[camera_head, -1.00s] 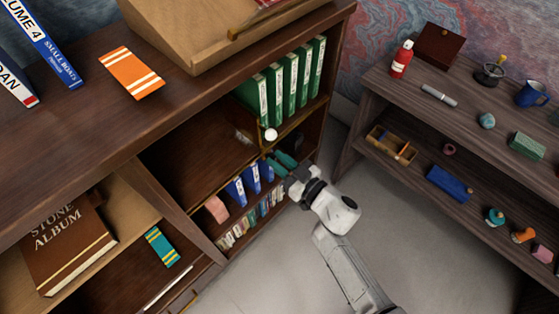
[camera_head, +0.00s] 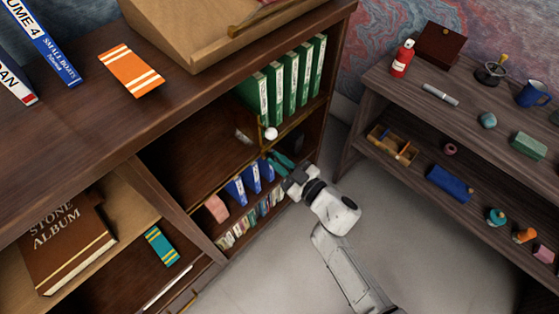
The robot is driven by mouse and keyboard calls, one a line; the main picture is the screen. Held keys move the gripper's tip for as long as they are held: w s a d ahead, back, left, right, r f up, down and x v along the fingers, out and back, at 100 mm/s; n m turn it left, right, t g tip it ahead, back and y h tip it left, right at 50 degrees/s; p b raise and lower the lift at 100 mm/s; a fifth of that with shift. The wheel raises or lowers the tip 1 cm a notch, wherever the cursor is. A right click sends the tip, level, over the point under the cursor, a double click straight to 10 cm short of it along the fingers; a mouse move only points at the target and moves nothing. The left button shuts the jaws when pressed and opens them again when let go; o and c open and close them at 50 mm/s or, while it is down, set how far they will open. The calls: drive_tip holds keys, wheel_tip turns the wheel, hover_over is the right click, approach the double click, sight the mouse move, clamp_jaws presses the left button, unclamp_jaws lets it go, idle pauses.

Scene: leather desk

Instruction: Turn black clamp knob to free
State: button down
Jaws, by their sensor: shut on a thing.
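My gripper (camera_head: 279,164) is at the right end of the bookcase's lower shelf, just below the brass-coloured rail. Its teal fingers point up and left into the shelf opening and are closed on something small. I take this to be the black clamp knob, but the knob itself does not show clearly. The fingers and the shadowed shelf hide it. A white ball-shaped knob (camera_head: 270,134) sits on the rail just above my gripper, apart from it.
Green binders (camera_head: 290,84) stand above the gripper. Blue binders (camera_head: 252,178) and a row of small books (camera_head: 235,234) stand left of it. A grey-brown side shelf (camera_head: 460,115) with several small objects stands at right. The floor (camera_head: 420,220) between is clear.

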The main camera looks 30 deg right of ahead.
drive_tip(key=shift+s+a+f+n+b, duration=0.1)
drive_tip(key=shift+a+f+n+b, duration=0.15)
drive_tip(key=shift+n+b, duration=1.55)
drive_tip(key=shift+s+a+f+n+b, duration=0.15)
drive_tip(key=shift+f+n+b, duration=0.25)
drive_tip(key=shift+n, duration=2.8)
drive_tip(key=shift+w+a+f+n+b, duration=0.1)
drive_tip(key=shift+a+f+n+b, duration=0.2)
drive_tip(key=shift+n+b, duration=1.5)
drive_tip(key=shift+d+n+p, duration=0.1)
drive_tip(key=shift+n+p, duration=0.6)
drive_tip(key=shift+n, duration=0.1)
drive_tip(key=c, duration=1.1)
unclamp_jaws()
drive_tip(key=shift+c, duration=0.2)
drive_tip(key=v, duration=1.1)
drive_tip(key=shift+r, duration=0.1)
